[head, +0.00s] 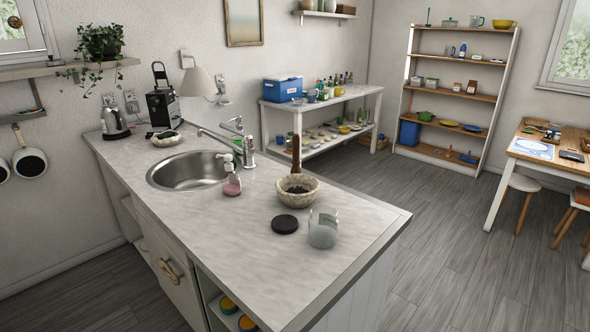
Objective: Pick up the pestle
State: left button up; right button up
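A brown wooden pestle (296,156) stands nearly upright at the stone-coloured mortar (298,194) on the counter. Its handle rises above the mortar's back rim. It looks as if its lower end is inside or just behind the bowl; I cannot tell which. Dark bits lie in the mortar. Neither of my grippers is in view.
A black disc (284,224) and a glass jar (323,229) are in front of the mortar. A pink soap bottle (232,178), a sink (188,171) and a tap (246,150) lie to its left. The counter's (240,265) front is clear.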

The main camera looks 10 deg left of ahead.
aim_at(296, 168)
jog(key=i+l+u, duration=0.15)
jog(key=l, duration=0.35)
jog(key=i+l+u, duration=0.15)
jog(key=l, duration=0.4)
jog(key=l+u, duration=0.2)
jog(key=l, duration=0.3)
jog(key=i+l+u, duration=0.1)
jog(key=l, duration=0.2)
jog(key=i+l+u, duration=0.1)
jog(key=i+l, duration=0.15)
jog(key=i+l+u, duration=0.1)
jog(key=l, duration=0.35)
jog(key=i+l, duration=0.15)
jog(key=l, duration=0.2)
jog(key=i+l+u, duration=0.15)
jog(key=l, duration=0.25)
jog(key=i+l+u, duration=0.1)
jog(key=l, duration=0.25)
jog(key=i+l+u, duration=0.1)
jog(key=l, duration=0.3)
